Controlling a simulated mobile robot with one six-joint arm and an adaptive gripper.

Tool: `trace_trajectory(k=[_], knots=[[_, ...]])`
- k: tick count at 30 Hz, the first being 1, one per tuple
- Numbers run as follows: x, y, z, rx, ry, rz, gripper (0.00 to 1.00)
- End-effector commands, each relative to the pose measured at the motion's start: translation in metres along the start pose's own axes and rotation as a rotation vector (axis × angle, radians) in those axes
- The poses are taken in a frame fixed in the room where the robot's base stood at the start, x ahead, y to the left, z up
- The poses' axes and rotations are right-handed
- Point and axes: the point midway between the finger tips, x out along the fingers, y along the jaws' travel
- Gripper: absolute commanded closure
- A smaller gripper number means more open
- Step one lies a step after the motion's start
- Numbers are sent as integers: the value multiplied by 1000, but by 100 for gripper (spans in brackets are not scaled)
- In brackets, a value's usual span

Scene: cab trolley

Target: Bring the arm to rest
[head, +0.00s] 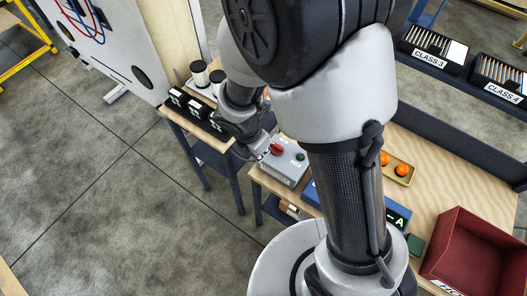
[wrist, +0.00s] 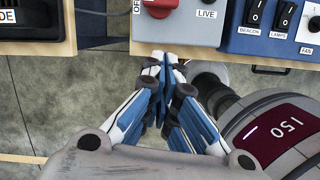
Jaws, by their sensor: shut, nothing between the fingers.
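My gripper (wrist: 161,62) is shut and empty, its blue and white fingers together in the wrist view. Its tips are at the front edge of the wooden bench (wrist: 190,47), just below a grey box (wrist: 185,30) with a red knob (wrist: 160,6) and a LIVE label. Whether the tips touch the edge I cannot tell. In the head view my arm reaches down to the left of the grey box (head: 284,172) and its red knob (head: 277,149). The fingers are hard to make out there.
A blue switch panel (wrist: 270,40) is right of the grey box. A side table left of the bench bears black boxes (head: 196,109) and white canisters (head: 200,74). The bench (head: 455,165) holds a tray with orange balls (head: 403,170) and a red bin (head: 475,255).

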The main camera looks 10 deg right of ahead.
Motion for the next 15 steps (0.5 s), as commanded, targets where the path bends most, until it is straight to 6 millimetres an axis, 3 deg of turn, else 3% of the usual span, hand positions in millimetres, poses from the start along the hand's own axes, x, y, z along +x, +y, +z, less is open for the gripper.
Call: trace_trajectory(k=[4, 15], knots=[[-13, -1, 0, -1, 0, 0, 100], [-14, -1, -1, -1, 1, -1, 100]])
